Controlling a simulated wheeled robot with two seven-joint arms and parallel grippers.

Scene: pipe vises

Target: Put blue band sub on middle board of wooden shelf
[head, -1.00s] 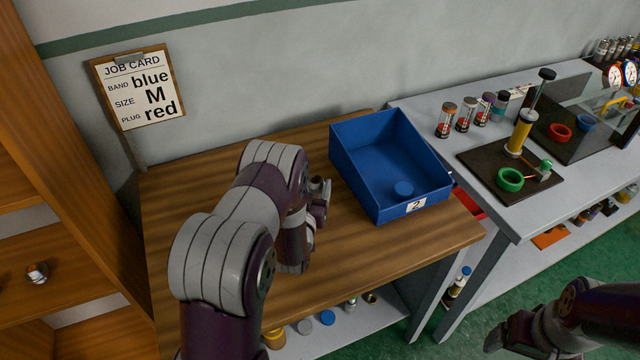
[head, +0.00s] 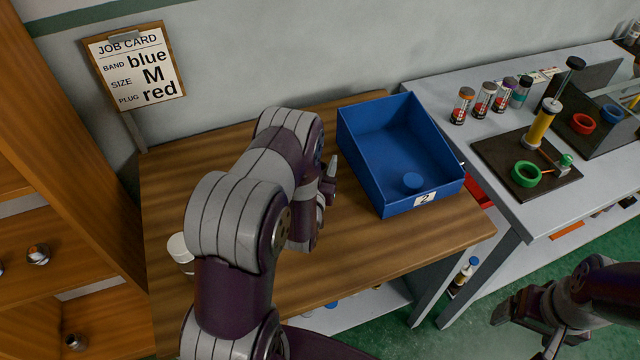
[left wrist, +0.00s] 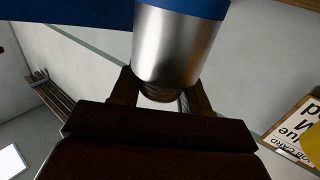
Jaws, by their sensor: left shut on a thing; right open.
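My left gripper (head: 326,185) is over the wooden table, just left of the blue bin, and largely hidden by its own arm in the head view. In the left wrist view it is shut (left wrist: 165,98) on the blue band sub (left wrist: 178,48), a shiny metal cylinder with a blue part at the top of the picture. The sub cannot be made out clearly in the head view. The wooden shelf (head: 75,150) stands at the far left; its middle board (head: 62,240) shows partly. My right gripper (head: 506,308) is open and empty at the lower right, above the green floor.
A small metal-ended piece (head: 37,254) is on the shelf, another (head: 75,342) lower. A blue bin (head: 385,135) holds a blue disc. A white-capped item (head: 181,247) is beside my left arm. The job card (head: 136,65) stands by the wall. A grey bench (head: 510,210) stands right.

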